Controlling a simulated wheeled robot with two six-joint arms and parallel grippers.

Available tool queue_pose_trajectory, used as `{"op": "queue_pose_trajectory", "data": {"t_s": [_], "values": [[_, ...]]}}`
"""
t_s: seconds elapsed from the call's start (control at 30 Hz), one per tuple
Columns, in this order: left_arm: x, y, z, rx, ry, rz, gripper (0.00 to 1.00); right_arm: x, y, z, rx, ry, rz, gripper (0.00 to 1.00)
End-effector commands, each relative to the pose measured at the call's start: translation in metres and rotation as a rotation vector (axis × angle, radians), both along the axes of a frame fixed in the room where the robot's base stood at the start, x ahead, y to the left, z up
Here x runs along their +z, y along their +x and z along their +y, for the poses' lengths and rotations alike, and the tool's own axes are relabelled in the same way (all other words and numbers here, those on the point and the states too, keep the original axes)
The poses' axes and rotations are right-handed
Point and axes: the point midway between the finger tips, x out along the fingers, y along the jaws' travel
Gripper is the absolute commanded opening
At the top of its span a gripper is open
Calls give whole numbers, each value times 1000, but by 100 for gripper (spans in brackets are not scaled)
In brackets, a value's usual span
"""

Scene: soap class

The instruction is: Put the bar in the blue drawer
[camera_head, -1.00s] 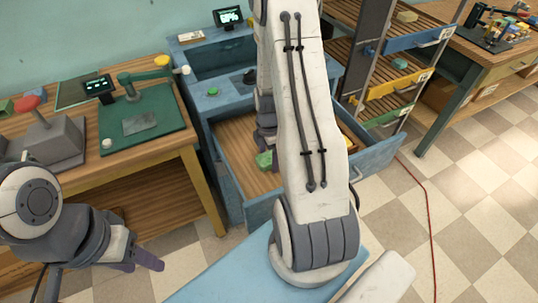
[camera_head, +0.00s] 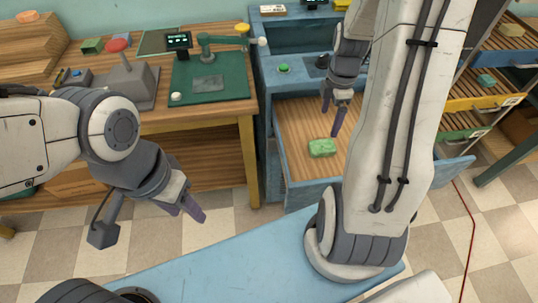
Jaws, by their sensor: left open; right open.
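A green bar (camera_head: 322,148) lies on the wooden floor of the open blue drawer (camera_head: 300,196), near its front. My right gripper (camera_head: 333,118) hangs inside the drawer area, just above and behind the bar, open and apart from it. My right arm covers the right part of the drawer. My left gripper (camera_head: 193,210) is open and empty, low at the left, in front of the wooden workbench.
The workbench (camera_head: 205,120) on the left carries a green mat with a stand and a grey box with a red knob (camera_head: 118,45). A rack with coloured trays (camera_head: 488,103) stands at the right. A red cable (camera_head: 468,225) lies on the floor.

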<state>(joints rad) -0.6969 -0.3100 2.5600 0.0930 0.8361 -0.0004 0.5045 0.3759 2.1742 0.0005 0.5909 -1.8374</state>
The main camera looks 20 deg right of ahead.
Motion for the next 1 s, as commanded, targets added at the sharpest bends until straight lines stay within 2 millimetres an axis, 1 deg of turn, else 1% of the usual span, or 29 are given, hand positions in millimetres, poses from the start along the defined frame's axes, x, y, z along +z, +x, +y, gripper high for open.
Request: {"op": "queue_pose_trajectory", "data": {"t_s": [0.07, 0.17, 0.27, 0.3, 0.37, 0.4, 0.47, 0.5, 0.57, 0.6, 0.7, 0.8, 0.9, 1.0], "values": [[0, 0, 0, 0, 0, 0, 50, 4, 3, 11, -8, 0, -3, 98], [0, 0, 0, 0, 0, 0, 50, 18, 8, 48, -54, 2, -12, 98], [0, 0, 0, 0, 0, 0, 50, 38, 6, 107, -138, 11, -21, 98], [0, 0, 0, 0, 0, 0, 50, 46, 1, 133, -179, 17, -25, 98], [0, 0, 0, 0, 0, 0, 50, 58, -12, 171, -246, 27, -27, 98], [0, 0, 0, 0, 0, 0, 50, 65, -23, 194, -292, 35, -27, 98], [0, 0, 0, 0, 0, 0, 50, 74, -43, 225, -360, 48, -24, 98], [0, 0, 0, 0, 0, 0, 50, 79, -58, 243, -405, 55, -19, 98], [0, 0, 0, 0, 0, 0, 50, 86, -82, 265, -467, 65, -12, 98], [0, 0, 0, 0, 0, 0, 50, 89, -96, 276, -506, 72, -7, 98], [0, 0, 0, 0, 0, 0, 50, 95, -129, 295, -590, 81, 10, 98], [0, 0, 0, 0, 0, 0, 50, 98, -151, 303, -648, 85, 23, 98], [0, 0, 0, 0, 0, 0, 50, 99, -161, 304, -683, 87, 30, 98], [0, 0, 0, 0, 0, 0, 50, 99, -164, 304, -695, 85, 33, 98]]}}
